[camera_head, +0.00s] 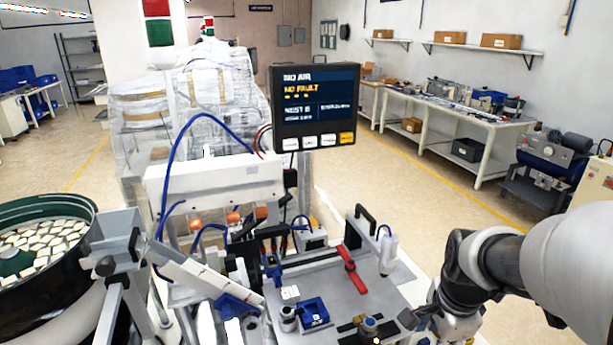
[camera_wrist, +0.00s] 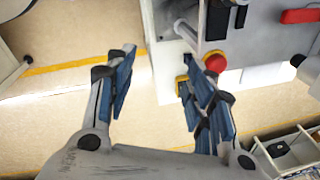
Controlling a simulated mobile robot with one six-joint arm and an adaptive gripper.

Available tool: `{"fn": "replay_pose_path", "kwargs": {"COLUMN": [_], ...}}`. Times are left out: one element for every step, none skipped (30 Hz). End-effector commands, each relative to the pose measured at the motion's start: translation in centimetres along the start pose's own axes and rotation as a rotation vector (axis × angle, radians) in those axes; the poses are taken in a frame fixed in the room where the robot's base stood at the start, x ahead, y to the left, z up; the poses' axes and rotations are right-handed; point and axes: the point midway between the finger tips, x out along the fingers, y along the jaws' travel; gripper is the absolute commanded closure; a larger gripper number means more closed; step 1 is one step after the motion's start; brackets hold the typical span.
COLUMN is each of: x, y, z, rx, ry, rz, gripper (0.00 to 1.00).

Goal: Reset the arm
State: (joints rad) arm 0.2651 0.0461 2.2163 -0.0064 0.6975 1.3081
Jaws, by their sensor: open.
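My arm (camera_head: 490,268) enters the head view from the right and bends down toward the right edge of the machine's plate. My gripper (camera_wrist: 157,70) shows in the wrist view with its two blue-padded fingers spread apart and nothing between them. Below it are the tan floor and the edge of the machine. In the head view the fingers cannot be made out clearly at the bottom edge.
A grey fixture plate (camera_head: 385,298) with a red lever (camera_head: 351,268) and a blue block (camera_head: 314,312) lies left of my arm. A screen (camera_head: 313,105) stands behind it. A bowl feeder (camera_head: 40,235) is far left. A red button (camera_wrist: 215,62) is near the right finger.

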Motion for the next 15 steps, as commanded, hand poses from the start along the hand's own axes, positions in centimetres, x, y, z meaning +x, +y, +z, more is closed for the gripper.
{"fn": "replay_pose_path", "kwargs": {"x": [-2.2,-3.2,-4.5,-5.4,-6.2,-7.2,-8.0,-8.6,-9.3,-9.8,-10.2,-10.6,-10.9,-11.1,-11.3], "y": [0.8,1.4,2.2,2.9,3.6,4.6,5.4,6.2,7.2,8.0,8.7,9.6,10.3,10.8,11.5], "z": [1.3,2.0,2.9,3.5,4.1,4.9,5.4,5.9,6.6,7.0,7.4,7.8,8.1,8.4,8.7], "rx": [-0.144,-0.232,-0.35,-0.438,-0.525,-0.642,-0.731,-0.816,-0.927,-1.007,-1.083,-1.175,-1.24,-1.298,-1.365], "ry": [0.004,0.007,0.012,0.016,0.021,0.029,0.037,0.044,0.056,0.065,0.074,0.087,0.096,0.105,0.115], "rz": [-0.032,-0.044,-0.062,-0.075,-0.087,-0.104,-0.118,-0.129,-0.145,-0.157,-0.166,-0.179,-0.187,-0.195,-0.203], "gripper": [0.51,0.51,0.51,0.51,0.51,0.51,0.51,0.51,0.51,0.51,0.51,0.51,0.51,0.51,0.51]}}
